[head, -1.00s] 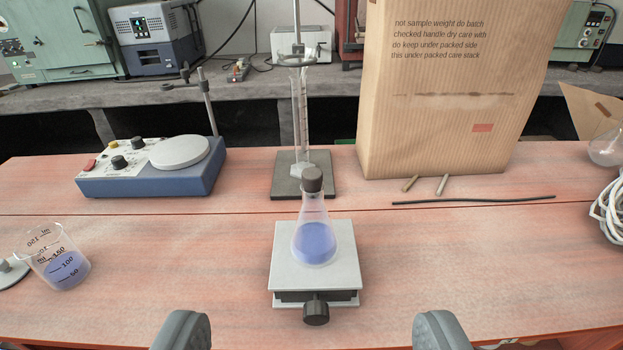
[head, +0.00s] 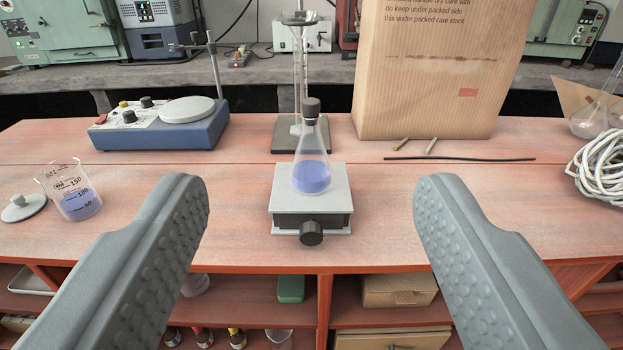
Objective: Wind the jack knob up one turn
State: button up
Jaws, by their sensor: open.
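The jack (head: 258,221) is a small platform with a pale top plate and dark sides, near the bench's front edge in the middle. Its black jack knob (head: 311,233) faces me at the front. A stoppered conical flask (head: 311,172) with blue liquid stands upright on the jack's plate. My gripper (head: 312,190) is open and empty. Its two grey padded fingers show at left and right, widely apart, with the jack and knob framed between them and farther off. Nothing hides the knob.
A beaker of blue liquid (head: 76,193) stands at left. A blue hotplate stirrer (head: 165,128) is behind it. A dark-based stand with a glass cylinder (head: 287,138) is behind the flask. A large cardboard box (head: 440,80) and coiled white cable (head: 600,170) are at right. Shelves lie below.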

aim_at(310, 232)
jog(key=l+u, duration=0.35)
jog(key=l, duration=0.2)
jog(key=l+u, duration=0.3)
jog(key=l, duration=0.25)
jog(key=l+u, duration=0.35)
jog(key=l, duration=0.25)
jog(key=k+j+z, duration=0.25)
jog(key=k+j, duration=0.3)
jog(key=k+j+z, duration=0.25)
jog(key=k+j, duration=0.2)
jog(key=k, duration=0.3)
